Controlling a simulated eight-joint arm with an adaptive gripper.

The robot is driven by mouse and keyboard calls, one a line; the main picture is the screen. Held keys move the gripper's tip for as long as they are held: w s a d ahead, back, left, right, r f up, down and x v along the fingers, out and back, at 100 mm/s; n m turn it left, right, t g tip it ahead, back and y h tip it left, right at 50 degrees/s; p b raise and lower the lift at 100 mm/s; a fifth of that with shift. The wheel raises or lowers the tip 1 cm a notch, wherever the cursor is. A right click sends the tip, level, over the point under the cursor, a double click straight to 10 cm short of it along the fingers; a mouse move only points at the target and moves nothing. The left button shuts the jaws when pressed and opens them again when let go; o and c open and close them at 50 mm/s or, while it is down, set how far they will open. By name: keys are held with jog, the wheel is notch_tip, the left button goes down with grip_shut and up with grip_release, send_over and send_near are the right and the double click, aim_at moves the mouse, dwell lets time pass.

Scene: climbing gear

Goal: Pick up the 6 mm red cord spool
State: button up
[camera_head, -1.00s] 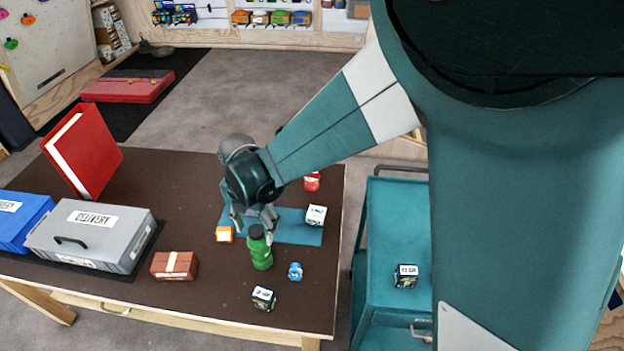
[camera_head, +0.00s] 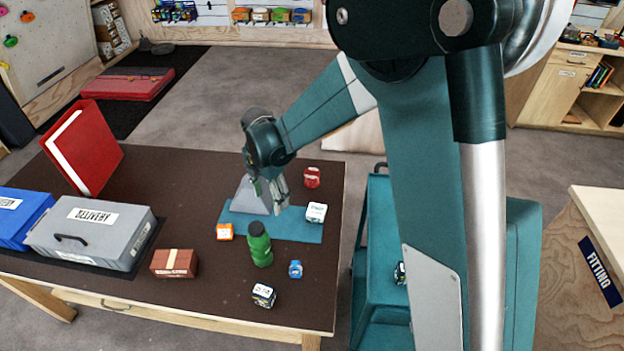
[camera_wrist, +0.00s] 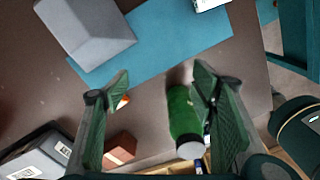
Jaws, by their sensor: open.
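A small red item (camera_head: 312,177), which looks like the red cord spool, stands near the back right of the brown table (camera_head: 180,215). Its size label is too small to read. It does not show in the wrist view. My gripper (camera_head: 271,196) is open and empty, in front and to the left of the red item, above the teal mat (camera_head: 295,228). In the wrist view my gripper's fingers (camera_wrist: 160,82) are wide apart. A green bottle (camera_wrist: 184,118) shows beside the right finger, with nothing held between the fingers.
A grey tapered block (camera_head: 249,197) stands on the mat beside my gripper. An orange box (camera_head: 225,231), blue item (camera_head: 295,269), dark box (camera_head: 264,296) and brown box (camera_head: 174,263) stand nearer the front.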

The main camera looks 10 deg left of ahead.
jog(key=w+d+f+m, duration=0.1)
jog(key=w+d+m, duration=0.1)
jog(key=w, duration=0.4)
jog(key=w+d+f+m, duration=0.2)
jog(key=w, duration=0.5)
jog(key=m, duration=0.5)
send_over(312, 177)
jog(key=w, duration=0.3)
jog(key=f, duration=0.3)
jog(key=shift+s+f, duration=0.25)
jog(key=shift+f, duration=0.05)
jog(key=shift+f+b, duration=0.3)
jog(key=shift+f, duration=1)
jog(key=shift+f, duration=0.15)
jog(key=shift+a+f, duration=0.15)
jog(key=shift+f, duration=2.3)
jog(key=shift+c, duration=0.6)
